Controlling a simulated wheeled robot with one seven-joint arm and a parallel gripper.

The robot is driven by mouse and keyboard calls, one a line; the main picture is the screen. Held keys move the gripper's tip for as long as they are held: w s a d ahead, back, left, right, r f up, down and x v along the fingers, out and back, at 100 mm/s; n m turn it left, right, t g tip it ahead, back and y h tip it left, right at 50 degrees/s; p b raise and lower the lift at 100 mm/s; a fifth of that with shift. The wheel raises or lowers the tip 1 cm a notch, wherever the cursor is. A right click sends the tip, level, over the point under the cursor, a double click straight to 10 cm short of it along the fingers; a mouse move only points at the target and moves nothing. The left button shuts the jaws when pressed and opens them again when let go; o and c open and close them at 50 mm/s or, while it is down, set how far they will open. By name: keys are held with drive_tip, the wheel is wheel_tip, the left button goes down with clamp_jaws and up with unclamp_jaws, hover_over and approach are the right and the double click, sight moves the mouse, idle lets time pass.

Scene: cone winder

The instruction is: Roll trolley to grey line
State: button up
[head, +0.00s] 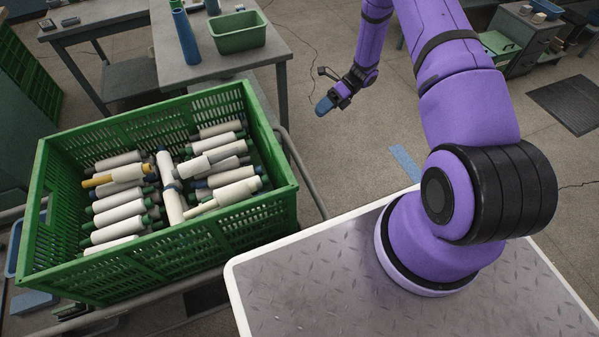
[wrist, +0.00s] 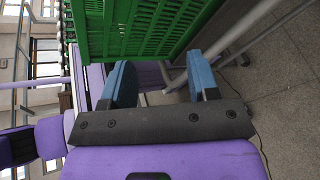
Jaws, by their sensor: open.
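The trolley shows as a grey tubular frame (head: 303,170) beside and below a green slatted crate (head: 230,244). The crate is full of white cones and bobbins. My gripper (head: 326,104) hangs at the end of my purple arm, beyond the far right corner of the crate. In the wrist view my gripper (wrist: 161,82) has its two blue fingers wide apart. The trolley tube (wrist: 176,77) passes behind and between the fingers in that view, under the green crate (wrist: 135,28). I cannot tell whether it touches them. I cannot make out a grey line in either view.
A grey table (head: 165,77) with a green bin (head: 238,32) and blue tubes stands behind the crate. A blue strip (head: 405,162) lies on the floor beside my base. A dark mat (head: 568,104) lies at the right. Open concrete floor lies between table and mat.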

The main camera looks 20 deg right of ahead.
drive_tip(key=s+f+m+t+y, duration=0.1)
drive_tip(key=s+f+m, duration=0.25)
drive_tip(key=f, duration=0.65)
drive_tip(key=s+f+m+t+y, duration=0.25)
drive_tip(key=f+m, duration=0.25)
drive_tip(key=f, duration=0.4)
drive_tip(key=a+f, duration=0.2)
drive_tip(key=a, duration=0.8)
drive_tip(key=shift+s+a+f+g+h, duration=0.15)
drive_tip(key=shift+s+a+g+h, duration=0.2)
drive_tip(key=shift+s+h, duration=0.1)
clamp_jaws()
